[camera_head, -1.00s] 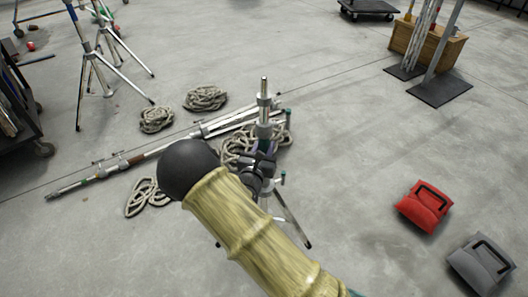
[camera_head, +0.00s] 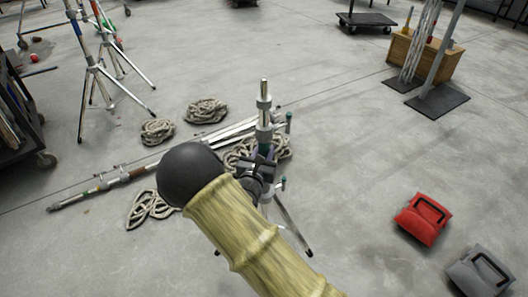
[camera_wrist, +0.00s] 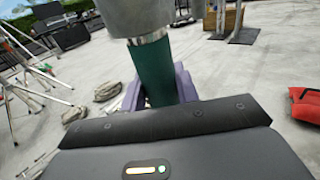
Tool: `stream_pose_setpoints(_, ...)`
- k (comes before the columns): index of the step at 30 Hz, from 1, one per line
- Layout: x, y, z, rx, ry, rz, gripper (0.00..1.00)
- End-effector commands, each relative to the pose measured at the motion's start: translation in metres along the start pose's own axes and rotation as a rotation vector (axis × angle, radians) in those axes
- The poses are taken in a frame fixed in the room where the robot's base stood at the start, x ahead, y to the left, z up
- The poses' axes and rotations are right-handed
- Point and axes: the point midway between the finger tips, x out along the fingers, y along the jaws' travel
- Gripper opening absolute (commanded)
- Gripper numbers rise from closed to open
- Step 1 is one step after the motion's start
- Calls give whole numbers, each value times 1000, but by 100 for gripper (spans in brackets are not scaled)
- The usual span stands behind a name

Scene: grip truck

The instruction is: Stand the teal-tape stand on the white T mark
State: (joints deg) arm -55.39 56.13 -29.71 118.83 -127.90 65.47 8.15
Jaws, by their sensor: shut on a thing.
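The teal-tape stand (camera_head: 264,112) is a silver metal stand with collars and folding legs, upright in the head view. My gripper (camera_head: 262,158) is shut around its post, partly hidden behind my arm. In the wrist view, the teal tape band (camera_wrist: 154,72) stands between the purple fingers of my gripper (camera_wrist: 160,88), below a grey metal collar. One leg reaches down to the right in the head view; the other legs are mostly hidden, and I cannot tell whether the feet touch the floor. I see no white T mark in either view.
Coiled ropes (camera_head: 206,110) and long poles (camera_head: 125,172) lie left of and behind the stand. Tripod stands (camera_head: 101,70) and a dark cart (camera_head: 22,120) are at the left. A red sandbag (camera_head: 421,218) and a grey one (camera_head: 481,272) lie right. Floor between is clear.

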Motion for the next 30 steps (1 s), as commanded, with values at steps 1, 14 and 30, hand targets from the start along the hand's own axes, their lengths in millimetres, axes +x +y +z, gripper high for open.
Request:
stream_pose_setpoints(1,1,0,5,4,-11,-1,0)
stream_pose_setpoints(14,1,0,25,4,-11,-1,0)
stream_pose_setpoints(30,1,0,52,4,-11,-1,0)
